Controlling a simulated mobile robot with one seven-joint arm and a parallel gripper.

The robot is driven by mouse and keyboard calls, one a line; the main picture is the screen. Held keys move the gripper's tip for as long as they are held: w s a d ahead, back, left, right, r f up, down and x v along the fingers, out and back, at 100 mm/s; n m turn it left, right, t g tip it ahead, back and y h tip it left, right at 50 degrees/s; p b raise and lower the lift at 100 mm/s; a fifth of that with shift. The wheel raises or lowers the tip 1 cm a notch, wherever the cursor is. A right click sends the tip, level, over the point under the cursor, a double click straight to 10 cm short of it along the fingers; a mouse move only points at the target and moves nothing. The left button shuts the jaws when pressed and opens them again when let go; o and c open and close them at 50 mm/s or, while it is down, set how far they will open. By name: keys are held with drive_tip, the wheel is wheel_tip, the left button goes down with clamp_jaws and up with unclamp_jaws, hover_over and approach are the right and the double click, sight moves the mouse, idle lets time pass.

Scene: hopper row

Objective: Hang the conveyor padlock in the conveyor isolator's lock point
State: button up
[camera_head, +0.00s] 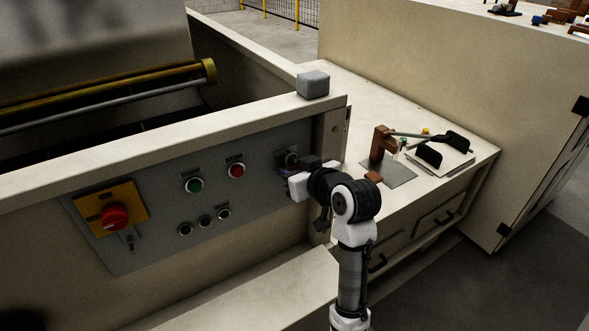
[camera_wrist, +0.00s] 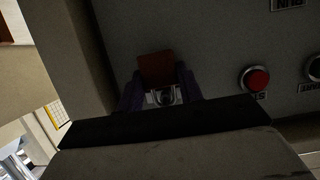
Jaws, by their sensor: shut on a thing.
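My gripper (camera_head: 289,173) is at the right end of the grey control panel (camera_head: 150,248), close to a round fitting (camera_head: 291,158) there. In the wrist view its two dark fingers (camera_wrist: 160,93) are shut around a small reddish-brown piece (camera_wrist: 157,68) with a metal part (camera_wrist: 165,97) below it. I cannot tell whether this piece is the conveyor padlock, or whether it touches the panel. The isolator, a red knob (camera_head: 115,216) on a yellow plate (camera_head: 93,200), is at the panel's left end, well away from my gripper. A small grey part (camera_head: 129,240) sits below the knob.
A green button (camera_head: 194,185) and a red button (camera_head: 236,170), also in the wrist view (camera_wrist: 257,80), lie between gripper and isolator. Small round controls (camera_head: 204,221) sit lower. A bench (camera_head: 430,186) at right carries a brown stand (camera_head: 379,143) and a tray (camera_head: 452,160).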

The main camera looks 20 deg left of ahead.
sight(294, 169)
drive_tip(key=shift+c, duration=1.4)
drive_tip(key=shift+r+p, duration=0.6)
drive_tip(key=shift+r, duration=0.1)
drive_tip(key=shift+s+d, duration=0.1)
drive_tip(key=shift+d, duration=0.15)
drive_tip(key=shift+s+d, duration=0.7)
drive_tip(key=shift+d, duration=0.2)
drive_tip(key=shift+s+d, duration=0.15)
drive_tip(key=shift+s+d, duration=0.6)
drive_tip(key=shift+d, duration=0.15)
